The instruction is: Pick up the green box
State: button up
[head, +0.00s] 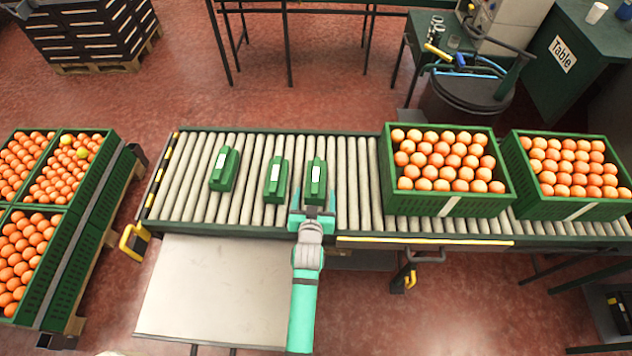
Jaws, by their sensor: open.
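Three small green boxes with white labels lie on the roller conveyor in the head view: a left one (224,169), a middle one (276,180) and a right one (316,182). My gripper (312,208) is open at the conveyor's near edge. Its fingers are at the near end of the right green box, and I cannot tell whether they touch it. The other two boxes are to the left of my gripper. My teal arm comes in from below.
Two green crates of oranges, one nearer (447,203) and one at the far right (572,207), stand on the conveyor (352,165). More orange crates (95,185) are at the left. A pale flat surface (215,290) lies before the conveyor. Rollers left of the boxes are clear.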

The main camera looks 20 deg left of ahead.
aim_at(316, 189)
jog(key=x, duration=0.4)
jog(key=shift+w, duration=0.35)
jog(key=shift+s+f+x, duration=0.1)
jog(key=shift+f+x, duration=0.1)
jog(key=shift+x, duration=1.25)
jog(key=shift+s+f+x, duration=0.1)
jog(key=shift+f+x, duration=0.1)
jog(key=shift+x, duration=1.3)
jog(key=shift+a, duration=0.1)
jog(key=c, duration=1.2)
jog(key=shift+c, duration=0.8)
jog(key=shift+a, duration=0.15)
jog(key=shift+s+r, duration=0.1)
jog(key=shift+r, duration=0.05)
